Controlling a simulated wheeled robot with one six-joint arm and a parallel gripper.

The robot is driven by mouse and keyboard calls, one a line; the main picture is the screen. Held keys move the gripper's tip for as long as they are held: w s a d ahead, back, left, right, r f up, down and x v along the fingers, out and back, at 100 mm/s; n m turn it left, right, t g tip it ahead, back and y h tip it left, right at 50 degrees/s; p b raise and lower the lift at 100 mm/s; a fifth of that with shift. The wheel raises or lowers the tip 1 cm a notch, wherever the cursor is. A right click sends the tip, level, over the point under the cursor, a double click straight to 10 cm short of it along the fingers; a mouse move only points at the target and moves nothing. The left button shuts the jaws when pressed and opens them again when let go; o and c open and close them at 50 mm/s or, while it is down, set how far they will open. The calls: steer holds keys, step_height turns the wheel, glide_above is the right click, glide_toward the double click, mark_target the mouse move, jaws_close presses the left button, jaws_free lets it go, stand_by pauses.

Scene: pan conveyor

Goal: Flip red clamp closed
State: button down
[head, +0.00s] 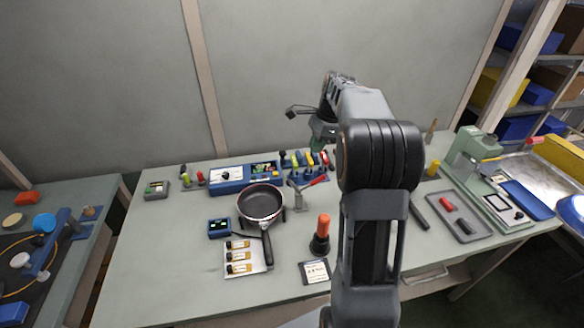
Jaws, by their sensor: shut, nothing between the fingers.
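The red clamp is a small metal toggle clamp with a red handle (318,181), standing on the bench just right of the black pan (261,203). Its red handle sticks out to the right and slightly upward from the metal base. My gripper (321,141) is small in the view, at the end of my raised arm. It is shut and empty, and appears above and behind the clamp, apart from it. My arm covers the bench right of the clamp.
A row of coloured handles (297,160) stands behind the clamp, near a blue control box (231,178). An orange-topped black tool (321,232) stands in front. A green press (472,150) and grey tray (460,215) are at right. The bench's left front is clear.

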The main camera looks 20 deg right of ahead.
steer(key=shift+w+d, duration=0.1)
steer(key=shift+w, duration=0.25)
steer(key=shift+f, duration=0.15)
glide_toward(293, 184)
step_height(293, 184, down, 4)
steer(key=d, duration=0.2)
steer(key=shift+w+a+f+p, duration=0.1)
steer(key=shift+a+f+p, duration=0.3)
steer(key=shift+a, duration=0.2)
steer(key=shift+a+f+p, duration=0.25)
steer(key=shift+a+f, duration=0.1)
steer(key=shift+a, duration=0.25)
steer(key=shift+w+a+f, duration=0.15)
steer(key=shift+a+f, duration=0.25)
steer(key=shift+a, duration=0.2)
